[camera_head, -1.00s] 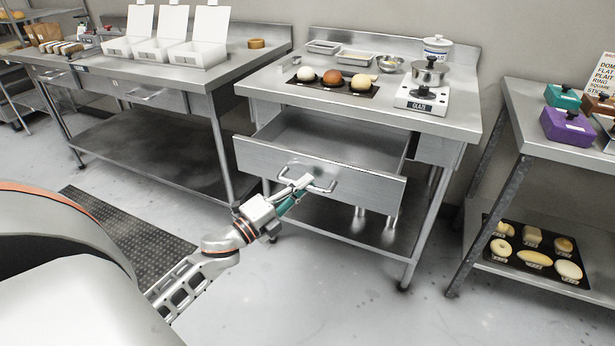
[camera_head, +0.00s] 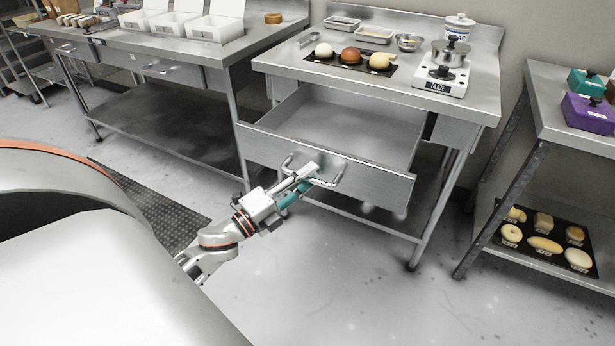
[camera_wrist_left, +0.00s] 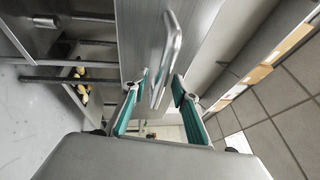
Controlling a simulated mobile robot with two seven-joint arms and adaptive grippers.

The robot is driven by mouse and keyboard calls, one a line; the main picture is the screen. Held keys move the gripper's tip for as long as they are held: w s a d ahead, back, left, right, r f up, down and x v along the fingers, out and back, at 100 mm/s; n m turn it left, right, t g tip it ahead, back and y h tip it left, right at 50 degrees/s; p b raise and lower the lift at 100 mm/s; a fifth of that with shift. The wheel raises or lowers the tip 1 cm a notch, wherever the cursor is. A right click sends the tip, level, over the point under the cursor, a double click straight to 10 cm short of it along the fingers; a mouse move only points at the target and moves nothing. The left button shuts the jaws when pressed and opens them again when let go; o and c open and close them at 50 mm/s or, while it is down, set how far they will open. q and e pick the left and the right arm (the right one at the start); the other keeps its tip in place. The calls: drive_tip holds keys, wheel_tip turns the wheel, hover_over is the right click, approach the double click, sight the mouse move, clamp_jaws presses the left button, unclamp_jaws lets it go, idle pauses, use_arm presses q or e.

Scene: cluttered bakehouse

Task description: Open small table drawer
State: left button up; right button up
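The small table (camera_head: 400,92) is steel, and its drawer (camera_head: 330,170) is pulled far out, showing a bare interior. A bar handle (camera_head: 338,178) is on the drawer front. My left gripper (camera_head: 306,176) is at the handle in the head view. In the left wrist view, its teal fingers (camera_wrist_left: 162,82) lie on either side of the handle bar (camera_wrist_left: 170,50) and tilt in toward it. My right gripper is not in view.
A black tray with buns (camera_head: 349,63), a scale with a pot (camera_head: 440,75) and metal pans stand on the tabletop. A longer bench (camera_head: 150,55) is at left, and a shelf table (camera_head: 560,120) at right. The floor before the drawer is clear.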

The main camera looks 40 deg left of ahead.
use_arm(q)
drive_tip(key=shift+s, duration=0.15)
drive_tip(key=v, duration=1.1)
drive_tip(key=shift+s, duration=0.35)
drive_tip(key=shift+a, duration=0.1)
